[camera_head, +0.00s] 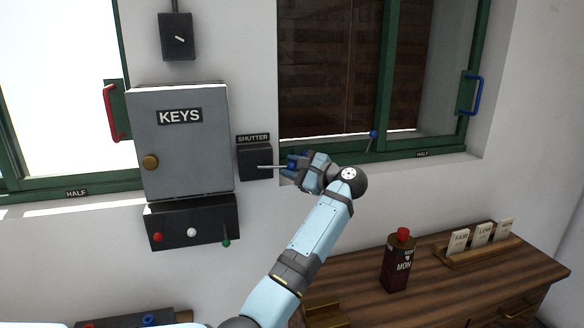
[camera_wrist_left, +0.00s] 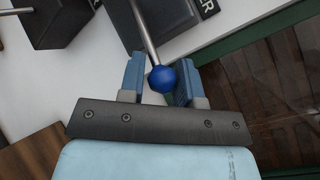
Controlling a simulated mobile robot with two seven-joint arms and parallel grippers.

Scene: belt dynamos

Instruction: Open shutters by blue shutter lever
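The shutter lever is a thin metal rod (camera_head: 270,168) with a blue ball knob (camera_wrist_left: 163,79). It sticks out to the right from a dark box (camera_head: 255,161) under a SHUTTER label (camera_head: 253,139). My left gripper (camera_head: 294,168) is at the rod's end. My right gripper is not in view.
A grey KEYS cabinet (camera_head: 183,155) and a button box (camera_head: 193,225) hang left of the lever. A blue-knobbed pin (camera_head: 373,135) stands on the window sill. Below right, a wooden desk (camera_head: 460,275) holds a dark bottle (camera_head: 396,265) and a card rack (camera_head: 478,250).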

